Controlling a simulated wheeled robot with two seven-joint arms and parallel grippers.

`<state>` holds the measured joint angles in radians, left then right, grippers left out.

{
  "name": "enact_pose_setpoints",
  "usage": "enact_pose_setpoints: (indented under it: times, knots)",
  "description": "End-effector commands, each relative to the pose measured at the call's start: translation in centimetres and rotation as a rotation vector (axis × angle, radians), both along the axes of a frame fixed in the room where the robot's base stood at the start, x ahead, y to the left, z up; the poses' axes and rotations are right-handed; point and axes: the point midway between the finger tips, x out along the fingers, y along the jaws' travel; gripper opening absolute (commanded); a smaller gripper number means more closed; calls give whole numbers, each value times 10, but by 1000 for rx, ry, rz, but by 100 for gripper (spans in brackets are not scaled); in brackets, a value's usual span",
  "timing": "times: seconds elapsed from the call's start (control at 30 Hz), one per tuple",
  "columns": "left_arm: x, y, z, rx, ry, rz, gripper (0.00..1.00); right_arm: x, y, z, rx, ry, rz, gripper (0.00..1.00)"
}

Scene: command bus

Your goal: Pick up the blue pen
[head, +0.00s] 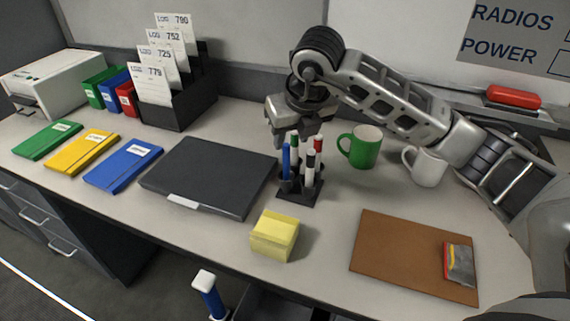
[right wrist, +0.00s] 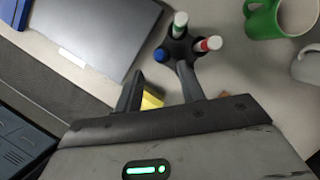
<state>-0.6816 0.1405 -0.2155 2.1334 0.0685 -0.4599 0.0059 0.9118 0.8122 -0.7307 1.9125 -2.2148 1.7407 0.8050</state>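The blue pen (head: 286,161) stands upright in a dark pen holder (head: 299,196) with several white-bodied markers beside it. In the right wrist view the blue pen's end (right wrist: 161,55) shows at the left of the holder (right wrist: 180,48), just beyond the fingertips. My right gripper (head: 295,139) hangs above and behind the holder, its fingers pointing down. In the right wrist view its two fingers (right wrist: 160,80) are spread apart with nothing held between them. The pen's lower part is hidden in the holder. My left gripper is not in view.
A green mug (head: 362,147) and a white mug (head: 427,167) stand right of the holder. A closed dark laptop (head: 211,176) lies left. Yellow sticky notes (head: 275,236) and a brown board (head: 408,254) lie in front. Desk between them is clear.

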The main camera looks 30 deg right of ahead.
Motion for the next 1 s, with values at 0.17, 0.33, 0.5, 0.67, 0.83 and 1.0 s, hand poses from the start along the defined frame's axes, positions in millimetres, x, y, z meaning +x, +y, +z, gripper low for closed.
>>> enact_pose_setpoints:
  times: [0.17, 0.33, 0.5, 0.67, 0.83, 1.0]
  knots:
    - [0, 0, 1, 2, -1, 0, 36, 10, 0, -25, 1, 2, 1, 39]
    - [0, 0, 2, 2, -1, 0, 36, 14, 0, -34, 1, 1, 3, 39]
    - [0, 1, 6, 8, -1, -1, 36, 26, -2, -54, 2, 4, 2, 39]
    - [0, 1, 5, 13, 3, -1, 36, 35, -3, -73, 2, 2, 3, 39]
    - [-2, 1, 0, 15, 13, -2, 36, 37, -3, -78, 1, -1, 3, 39]
    - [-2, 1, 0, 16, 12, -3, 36, 37, -3, -78, 1, -1, 3, 31]
